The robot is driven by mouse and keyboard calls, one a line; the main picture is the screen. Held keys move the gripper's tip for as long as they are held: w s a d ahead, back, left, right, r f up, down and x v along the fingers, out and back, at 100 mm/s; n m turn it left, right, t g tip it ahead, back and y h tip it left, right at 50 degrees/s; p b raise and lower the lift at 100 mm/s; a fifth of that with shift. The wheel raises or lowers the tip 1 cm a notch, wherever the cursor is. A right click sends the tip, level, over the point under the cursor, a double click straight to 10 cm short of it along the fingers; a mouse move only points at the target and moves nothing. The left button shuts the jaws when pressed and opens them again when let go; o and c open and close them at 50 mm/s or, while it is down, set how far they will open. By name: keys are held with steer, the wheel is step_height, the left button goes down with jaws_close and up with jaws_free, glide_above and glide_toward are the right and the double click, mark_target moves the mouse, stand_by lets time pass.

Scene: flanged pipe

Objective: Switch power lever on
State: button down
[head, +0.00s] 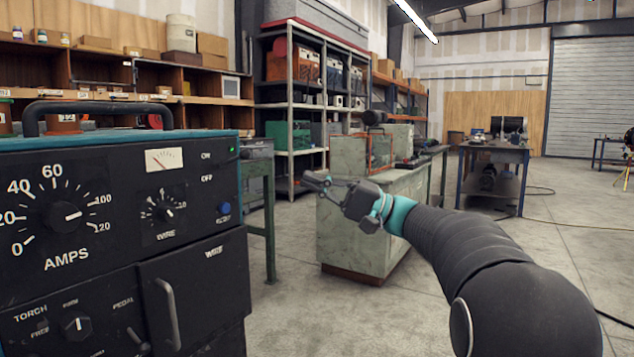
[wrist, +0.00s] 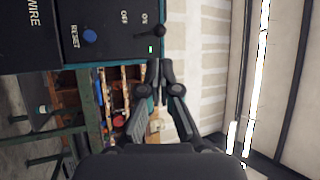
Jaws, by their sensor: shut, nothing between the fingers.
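The dark welder panel (head: 120,190) fills the left of the head view, with ON and OFF labels near its upper right edge. In the wrist view the power lever (wrist: 150,31) is a short dark stick with a round knob, standing out from the panel beside these labels. I cannot make the lever out clearly in the head view. My gripper (head: 308,180) is to the right of the panel, apart from it, with its fingers pointing left. It also shows in the wrist view (wrist: 160,64), shut and empty, its tips just below the lever in the picture.
A small green light (head: 231,150) and a blue reset button (head: 223,208) are on the panel. A handle (head: 95,112) runs along the welder's top. A green bench (head: 262,185) stands behind it, and a grey-green cabinet (head: 365,225) behind my gripper. Open floor lies right.

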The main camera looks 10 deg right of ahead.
steer(key=p, duration=0.2)
glide_toward(233, 160)
steer(key=a+r, duration=0.3)
steer(key=shift+s+r, duration=0.25)
steer(key=shift+s, duration=0.1)
steer(key=shift+w+a+r, duration=0.15)
steer(key=shift+a+r, duration=0.25)
steer(key=shift+r, duration=0.4)
steer(key=shift+b, duration=0.4)
